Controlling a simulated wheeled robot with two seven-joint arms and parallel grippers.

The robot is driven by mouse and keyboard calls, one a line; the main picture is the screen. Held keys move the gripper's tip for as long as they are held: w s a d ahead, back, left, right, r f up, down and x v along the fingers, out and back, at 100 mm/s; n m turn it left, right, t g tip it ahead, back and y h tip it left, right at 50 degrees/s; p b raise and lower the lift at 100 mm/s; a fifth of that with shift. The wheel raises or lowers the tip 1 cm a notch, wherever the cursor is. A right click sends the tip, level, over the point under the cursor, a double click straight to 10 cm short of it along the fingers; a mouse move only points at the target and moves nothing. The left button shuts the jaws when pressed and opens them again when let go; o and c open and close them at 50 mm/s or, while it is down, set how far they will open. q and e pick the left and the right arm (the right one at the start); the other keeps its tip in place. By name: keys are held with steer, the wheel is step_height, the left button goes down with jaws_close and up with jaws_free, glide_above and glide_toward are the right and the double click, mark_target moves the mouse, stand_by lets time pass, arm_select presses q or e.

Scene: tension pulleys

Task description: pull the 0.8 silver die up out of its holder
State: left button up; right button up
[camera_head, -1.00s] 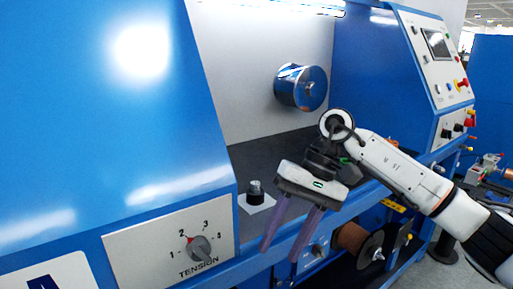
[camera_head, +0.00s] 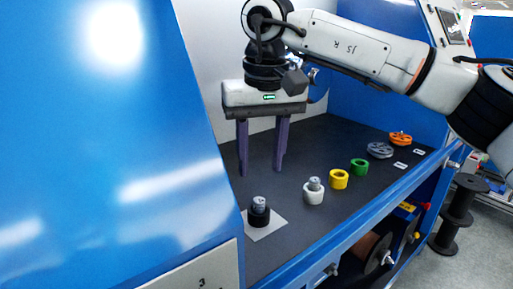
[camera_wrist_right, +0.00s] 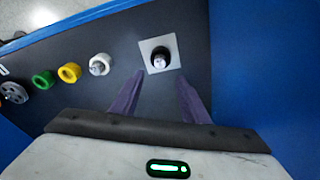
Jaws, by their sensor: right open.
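A small silver die (camera_head: 259,202) sits upright in a black holder (camera_head: 259,217) on a pale square plate (camera_head: 268,230). It also shows in the right wrist view (camera_wrist_right: 159,61). A second silver die (camera_head: 315,183) sits in a white holder (camera_head: 313,197). I cannot read a size marking on either. My right gripper (camera_head: 260,172) is open and empty, its purple fingers pointing down above and behind the black holder. In the right wrist view its fingertips (camera_wrist_right: 160,74) lie either side of the line to that holder, apart from it. My left gripper is not in view.
On the dark shelf (camera_head: 330,145), to the right, stand a yellow ring (camera_head: 339,179), a green ring (camera_head: 360,167), a grey pulley (camera_head: 380,150) and an orange pulley (camera_head: 400,138). A blue machine wall (camera_head: 120,150) rises close on the left.

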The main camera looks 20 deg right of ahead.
mark_target(259, 199)
steer(key=f, duration=0.6)
steer(key=w+f, duration=0.1)
steer(key=f, duration=0.1)
steer(key=shift+f+b, duration=0.4)
jaws_close()
